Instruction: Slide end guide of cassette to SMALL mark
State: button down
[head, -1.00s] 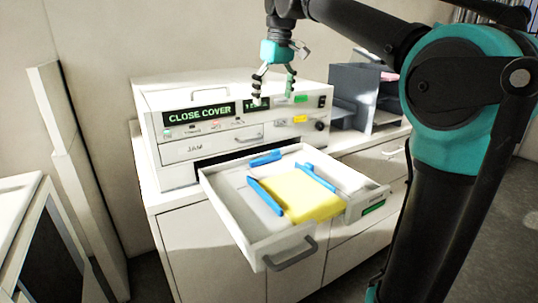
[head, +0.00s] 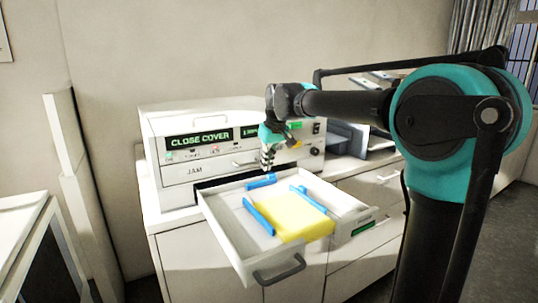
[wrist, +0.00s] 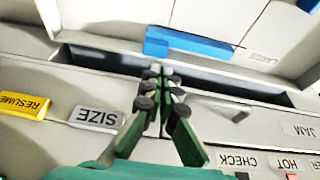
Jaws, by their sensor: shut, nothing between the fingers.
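The open white cassette (head: 222,225) juts out from the printer-like machine, with yellow paper (head: 300,218) inside. A blue end guide (head: 262,181) lies across the cassette's machine-side end; it also shows in the wrist view (wrist: 188,44), with an upside-down LARGE mark (wrist: 265,58) to its right. I cannot make out a SMALL mark. Two blue side guides, left (head: 258,215) and right (head: 312,198), flank the paper. My gripper (head: 268,160) is shut and empty, above the machine-side edge of the cassette. In the wrist view its fingertips (wrist: 160,75) are together, just short of the end guide.
The machine's front (head: 215,160) stands close behind my gripper. Its display reads CLOSE COVER. The wrist view shows a SIZE button (wrist: 97,118), a yellow RESUME button (wrist: 22,105) and a JAM panel (wrist: 300,130). Dark trays (head: 345,140) stand to the right.

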jog(key=shift+x, duration=0.85)
jog(key=shift+s, duration=0.1)
jog(key=s+d, duration=0.1)
jog(key=s, duration=0.1)
jog(key=s+d, duration=0.2)
jog(key=s, duration=0.1)
jog(key=s+d, duration=0.2)
jog(key=shift+s, duration=0.2)
jog(key=shift+r, duration=0.1)
